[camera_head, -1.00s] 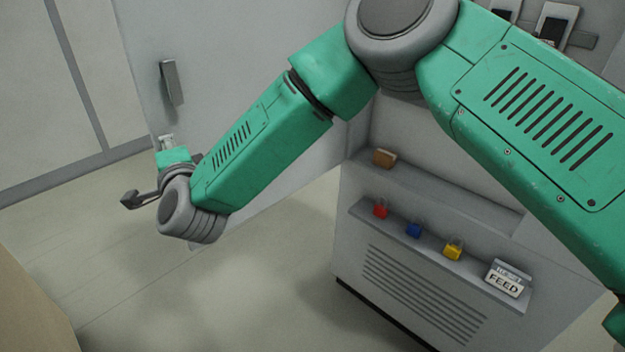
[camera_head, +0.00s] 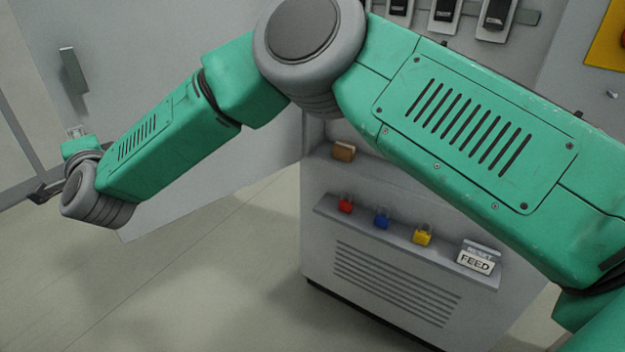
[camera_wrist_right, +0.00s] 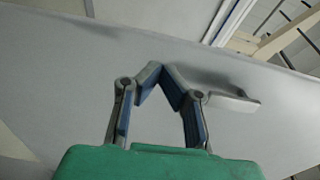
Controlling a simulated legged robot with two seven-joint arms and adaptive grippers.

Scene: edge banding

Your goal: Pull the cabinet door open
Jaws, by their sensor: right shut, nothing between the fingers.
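The cabinet door (camera_head: 170,45) is a large light-grey panel standing open at an angle to the cabinet, its lower edge above the floor. Its bar handle (camera_head: 73,70) is upright near the left side; the handle also shows in the right wrist view (camera_wrist_right: 232,102). My right gripper (camera_head: 77,131) is below the handle in the head view, small and partly hidden by its wrist. In the right wrist view its fingers (camera_wrist_right: 162,76) meet at the tips, shut and empty, in front of the panel and left of the handle, apart from it. My left gripper is not seen.
The grey cabinet (camera_head: 325,260) stands right of the door, with a brown block (camera_head: 344,151) in a recess. Its ledge holds red (camera_head: 345,204), blue (camera_head: 382,219) and yellow (camera_head: 422,236) padlocks and a FEED sign (camera_head: 475,261). Floor (camera_head: 190,290) below the door is clear.

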